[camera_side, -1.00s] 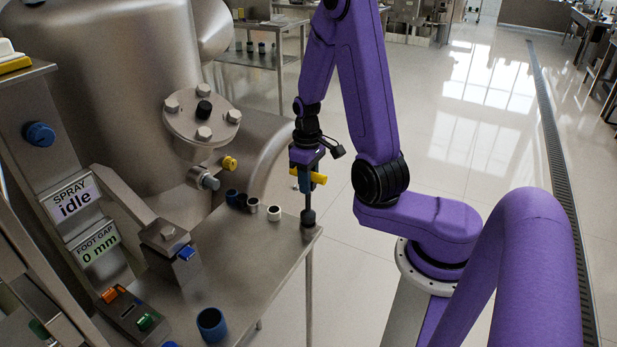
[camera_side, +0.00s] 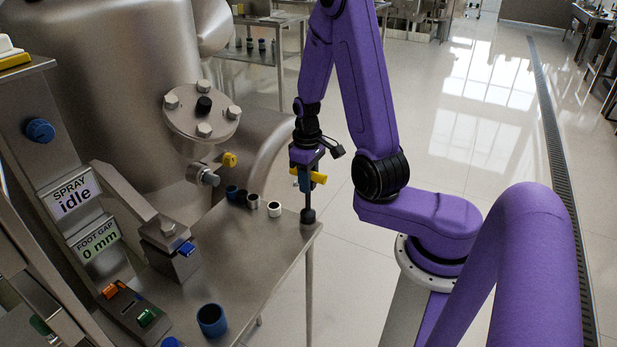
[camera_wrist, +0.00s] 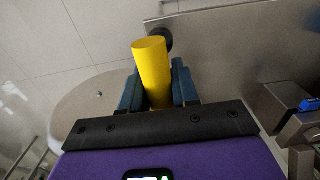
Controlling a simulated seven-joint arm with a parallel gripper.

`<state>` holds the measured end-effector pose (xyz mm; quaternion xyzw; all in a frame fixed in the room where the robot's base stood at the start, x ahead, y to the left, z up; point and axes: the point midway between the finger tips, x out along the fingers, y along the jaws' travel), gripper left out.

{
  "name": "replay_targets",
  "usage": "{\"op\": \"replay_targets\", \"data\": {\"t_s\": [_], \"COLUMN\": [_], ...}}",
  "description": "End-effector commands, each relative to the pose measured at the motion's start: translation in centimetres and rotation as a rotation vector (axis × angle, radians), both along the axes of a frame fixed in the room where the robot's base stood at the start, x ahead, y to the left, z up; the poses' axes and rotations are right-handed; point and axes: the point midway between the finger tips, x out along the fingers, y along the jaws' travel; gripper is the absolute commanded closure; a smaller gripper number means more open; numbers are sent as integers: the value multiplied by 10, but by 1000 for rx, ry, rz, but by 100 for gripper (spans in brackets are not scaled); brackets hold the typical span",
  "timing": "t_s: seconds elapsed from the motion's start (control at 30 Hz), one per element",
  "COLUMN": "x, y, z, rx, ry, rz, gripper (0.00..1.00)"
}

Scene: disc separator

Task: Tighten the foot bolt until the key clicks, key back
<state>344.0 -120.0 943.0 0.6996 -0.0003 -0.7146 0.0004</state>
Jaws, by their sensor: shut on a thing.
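My gripper (camera_side: 306,178) stands over the far right corner of the steel table. Its blue fingers are shut on the yellow handle of the key (camera_side: 319,177). In the wrist view the yellow handle (camera_wrist: 151,70) sticks up between the two fingers (camera_wrist: 156,88). Below the fingers, a dark upright part ends on a round dark base (camera_side: 308,216) at the table corner; I cannot tell whether the key is seated in it. The foot gap display (camera_side: 98,248) reads 0 mm.
The spray display (camera_side: 74,195) reads idle. Several small cups (camera_side: 253,201) stand in a row left of my gripper, and a larger blue cup (camera_side: 212,320) is near the front. A steel vessel with a bolted flange (camera_side: 202,118) rises behind. The table's middle is clear.

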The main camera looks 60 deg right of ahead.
Motion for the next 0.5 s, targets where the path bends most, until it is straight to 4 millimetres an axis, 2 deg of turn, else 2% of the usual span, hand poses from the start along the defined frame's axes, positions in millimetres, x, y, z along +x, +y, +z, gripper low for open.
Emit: {"op": "replay_targets", "data": {"t_s": [0.5], "x": [0], "y": [0], "z": [-8], "rx": [-1], "ry": [-1], "rz": [0], "gripper": [100]}}
